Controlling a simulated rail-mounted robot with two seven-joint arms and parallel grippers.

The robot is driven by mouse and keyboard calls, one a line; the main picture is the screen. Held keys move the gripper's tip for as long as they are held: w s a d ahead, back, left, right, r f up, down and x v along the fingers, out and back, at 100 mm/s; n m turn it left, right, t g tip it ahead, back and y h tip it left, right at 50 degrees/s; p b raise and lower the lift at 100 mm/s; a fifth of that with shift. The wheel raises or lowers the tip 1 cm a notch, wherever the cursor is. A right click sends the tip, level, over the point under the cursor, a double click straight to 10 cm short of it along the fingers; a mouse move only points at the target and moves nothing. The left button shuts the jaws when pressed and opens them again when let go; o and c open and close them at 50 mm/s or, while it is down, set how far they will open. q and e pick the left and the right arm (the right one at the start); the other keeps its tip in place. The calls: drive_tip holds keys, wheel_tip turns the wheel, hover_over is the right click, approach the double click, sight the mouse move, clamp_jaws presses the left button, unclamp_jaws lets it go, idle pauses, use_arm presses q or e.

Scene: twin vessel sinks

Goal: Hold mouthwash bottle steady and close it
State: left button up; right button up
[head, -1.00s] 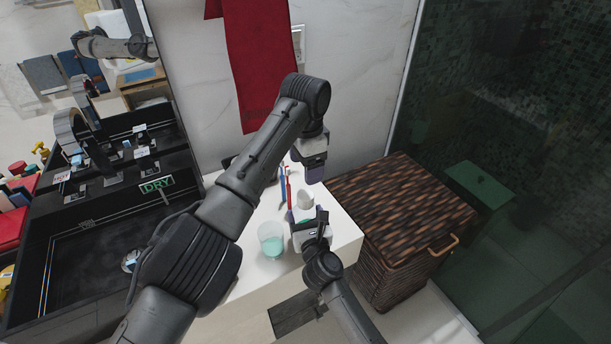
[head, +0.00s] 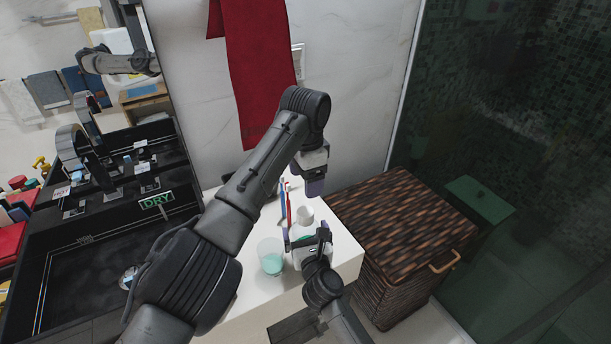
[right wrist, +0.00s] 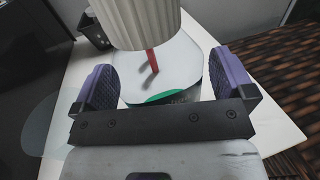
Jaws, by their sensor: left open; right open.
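The mouthwash bottle (head: 299,255) stands upright on the white counter, mostly hidden by my right gripper (head: 307,240). In the right wrist view, its pale body with a green label (right wrist: 172,97) lies between the two purple fingers of my right gripper (right wrist: 160,85), which is open around it. A white ribbed cap (right wrist: 143,22) is above the bottle body; it also shows in the head view (head: 304,215). I cannot tell whether it is seated on the neck. My left gripper (head: 314,188) is open, pointing down just above the cap and apart from it.
A clear cup with teal liquid (head: 271,258) stands left of the bottle. Red and blue toothbrushes (head: 286,205) are behind it. A wicker basket (head: 405,220) is at the right, beside the counter (head: 350,245). A black sink (head: 75,270) is at the left.

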drive_tip(key=shift+s+d+p, duration=0.1)
drive_tip(key=shift+s+p, duration=0.2)
drive_tip(key=shift+s, duration=0.15)
drive_tip(key=p+v, duration=0.4)
drive_tip(key=v, duration=0.9)
drive_tip(key=shift+f, duration=0.1)
